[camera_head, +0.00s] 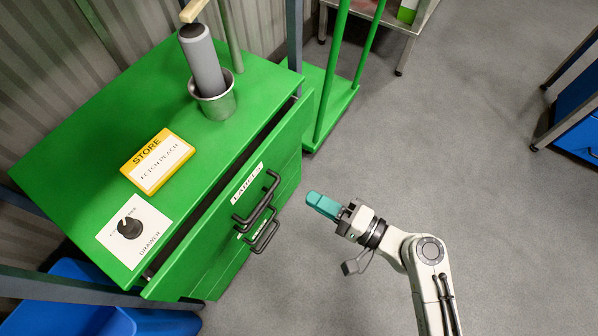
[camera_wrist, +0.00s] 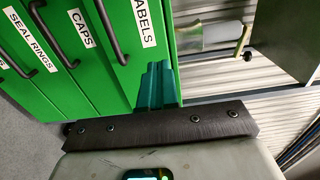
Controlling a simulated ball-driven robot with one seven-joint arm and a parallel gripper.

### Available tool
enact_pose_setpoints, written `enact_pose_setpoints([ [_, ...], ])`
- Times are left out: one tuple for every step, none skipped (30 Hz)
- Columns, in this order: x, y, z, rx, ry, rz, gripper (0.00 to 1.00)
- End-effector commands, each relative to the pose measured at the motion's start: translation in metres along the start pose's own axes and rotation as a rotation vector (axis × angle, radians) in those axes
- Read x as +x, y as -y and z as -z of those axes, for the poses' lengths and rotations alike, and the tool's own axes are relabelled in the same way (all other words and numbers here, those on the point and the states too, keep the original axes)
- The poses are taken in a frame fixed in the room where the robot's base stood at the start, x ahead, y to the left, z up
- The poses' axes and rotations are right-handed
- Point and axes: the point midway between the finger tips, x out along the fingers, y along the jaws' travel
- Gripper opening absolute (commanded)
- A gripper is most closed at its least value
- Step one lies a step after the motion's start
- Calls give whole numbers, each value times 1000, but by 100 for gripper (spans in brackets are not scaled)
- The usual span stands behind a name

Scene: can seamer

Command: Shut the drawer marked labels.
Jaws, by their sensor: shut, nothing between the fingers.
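The drawer marked labels (camera_head: 285,150) is the top one of a green cabinet. Its front stands out from the cabinet top with a dark gap behind it, so it is partly open. Its dark bar handle (camera_head: 258,200) sits below the white label. In the wrist view the labels drawer front (camera_wrist: 128,75) is upright beside my fingers. My gripper (camera_head: 322,205), with teal fingers, is shut and empty, right of the handle in the head view. My fingers (camera_wrist: 158,84) overlap the edge of that drawer front in the wrist view; I cannot tell whether they touch it.
The caps (camera_wrist: 82,28) and seal rings (camera_wrist: 30,40) drawers sit beside the labels drawer in the wrist view. A metal cup (camera_head: 215,103) holding a grey cylinder, a yellow store sign (camera_head: 158,162) and a dial plate (camera_head: 133,230) are on the cabinet top. Floor (camera_head: 470,170) to the right is clear.

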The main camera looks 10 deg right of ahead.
Motion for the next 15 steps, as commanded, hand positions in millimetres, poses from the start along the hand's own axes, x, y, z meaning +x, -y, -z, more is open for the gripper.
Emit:
enact_pose_setpoints([
  [7, 0, 0, -1, 3, 0, 0],
  [11, 0, -1, -1, 4, 0, 0],
  [18, 1, -1, -1, 5, 1, 0],
  [24, 1, -1, -1, 5, 2, 0],
  [29, 1, -1, 0, 5, 1, 0],
  [37, 0, 0, -1, 4, 1, 0],
  [44, 1, -1, -1, 6, 1, 0],
  [50, 1, -1, -1, 5, 1, 0],
  [58, 1, -1, -1, 5, 1, 0],
  [64, 0, 0, 0, 4, 1, 0],
  [70, 0, -1, 0, 5, 1, 0],
  [78, 1, -1, -1, 5, 1, 0],
  [83, 0, -1, -1, 4, 0, 0],
  [89, 0, -1, 0, 5, 0, 0],
  [96, 1, -1, 0, 4, 1, 0],
])
